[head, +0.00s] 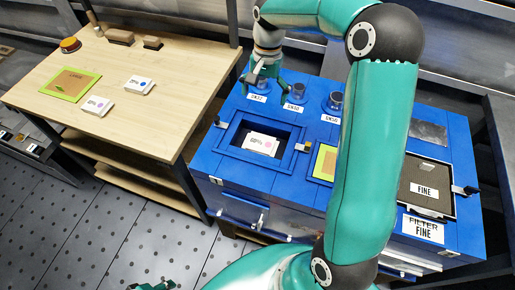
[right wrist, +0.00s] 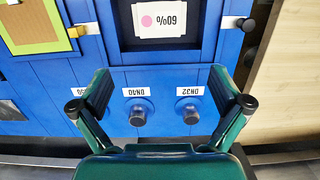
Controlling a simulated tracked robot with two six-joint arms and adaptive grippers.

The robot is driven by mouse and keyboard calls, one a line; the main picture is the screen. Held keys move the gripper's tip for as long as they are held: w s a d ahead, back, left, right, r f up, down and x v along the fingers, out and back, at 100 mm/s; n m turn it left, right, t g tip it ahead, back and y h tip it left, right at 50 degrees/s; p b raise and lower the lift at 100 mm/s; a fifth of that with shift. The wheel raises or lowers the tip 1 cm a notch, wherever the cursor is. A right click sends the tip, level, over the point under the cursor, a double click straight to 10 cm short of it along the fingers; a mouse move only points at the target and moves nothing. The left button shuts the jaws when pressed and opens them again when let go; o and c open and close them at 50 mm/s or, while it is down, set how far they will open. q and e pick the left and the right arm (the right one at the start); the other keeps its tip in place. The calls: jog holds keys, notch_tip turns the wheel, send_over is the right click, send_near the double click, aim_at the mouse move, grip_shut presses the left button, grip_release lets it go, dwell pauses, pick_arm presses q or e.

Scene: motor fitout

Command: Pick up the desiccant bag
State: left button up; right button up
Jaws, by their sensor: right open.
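A white packet (head: 261,144) lies in the square recess of the blue cabinet. In the right wrist view this packet (right wrist: 160,19) shows a pink dot and "60%". Two similar white packets lie on the wooden table, one farther back (head: 139,85) and one nearer (head: 97,106). No label readable here says desiccant. My right gripper (head: 262,86) is over the cabinet's back left, by the "DN32" fitting, behind the recess. In the right wrist view its fingers (right wrist: 160,105) are spread with nothing between them. A small teal part of my left gripper (head: 155,286) shows at the bottom edge.
The blue cabinet (head: 232,190) carries upright fittings, "DN32" (head: 259,85) and "DN40" (head: 298,91), near the gripper. A latch (head: 303,147) sits beside the recess. A dark "FINE" filter (head: 426,172) is at right. The wooden table (head: 150,125) has bare room.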

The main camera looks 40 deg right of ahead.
notch_tip(320, 180, down, 2)
jog(key=b, duration=0.1)
send_over(261, 142)
jog(key=f, duration=1.1)
jog(key=shift+w+d+f, duration=0.25)
jog(key=shift+w+d, duration=0.1)
jog(key=f, duration=0.1)
jog(key=f+p, duration=0.1)
jog(key=f, duration=0.2)
jog(key=shift+s+a+f+p, duration=0.2)
jog(key=shift+s+a+p, duration=0.1)
jog(key=shift+a, duration=0.05)
jog(key=shift+f, duration=0.45)
pick_arm(q)
jog(key=shift+w+f, duration=0.1)
jog(key=shift+f, duration=0.05)
pick_arm(e)
jog(key=c, duration=0.9)
jog(key=shift+r, duration=0.1)
